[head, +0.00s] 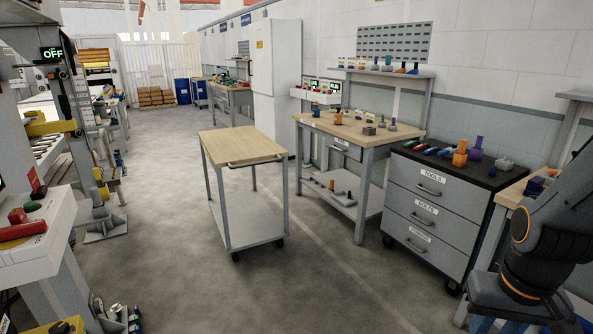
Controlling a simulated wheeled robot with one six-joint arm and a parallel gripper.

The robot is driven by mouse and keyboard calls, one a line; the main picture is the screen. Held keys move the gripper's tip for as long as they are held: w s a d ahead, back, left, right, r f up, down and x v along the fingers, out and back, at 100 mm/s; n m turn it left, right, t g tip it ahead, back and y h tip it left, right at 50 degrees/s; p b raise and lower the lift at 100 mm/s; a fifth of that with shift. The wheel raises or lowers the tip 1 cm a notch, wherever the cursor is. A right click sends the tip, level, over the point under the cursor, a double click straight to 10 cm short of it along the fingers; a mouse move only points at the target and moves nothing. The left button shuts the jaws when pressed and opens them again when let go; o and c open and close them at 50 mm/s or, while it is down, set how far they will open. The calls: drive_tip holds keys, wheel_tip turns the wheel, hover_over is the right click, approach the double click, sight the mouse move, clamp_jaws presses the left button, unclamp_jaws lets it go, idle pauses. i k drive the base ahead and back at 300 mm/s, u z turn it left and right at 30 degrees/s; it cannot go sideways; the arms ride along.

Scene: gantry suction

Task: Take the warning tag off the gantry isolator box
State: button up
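I cannot pick out the warning tag or the gantry isolator box for sure in the head view. A grey machine frame at the left edge carries a dark display (52,53) reading OFF in green. A light grey cabinet (40,240) with red and green parts on it stands at the lower left. Part of my dark arm with orange rings shows at the lower right. My gripper is not visible, so its state does not show.
A wood-topped trolley (240,147) stands mid-floor. A workbench (350,133) and a grey drawer cabinet (430,205) with small coloured parts line the right wall. The floor (160,220) left of the trolley is clear. Blue bins (182,90) stand far back.

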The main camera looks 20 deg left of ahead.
sight(39, 191)
drive_tip(key=u, duration=0.95)
drive_tip(key=i, duration=1.1)
drive_tip(key=u, duration=1.2)
drive_tip(key=i, duration=1.5)
drive_tip(key=u, duration=0.2)
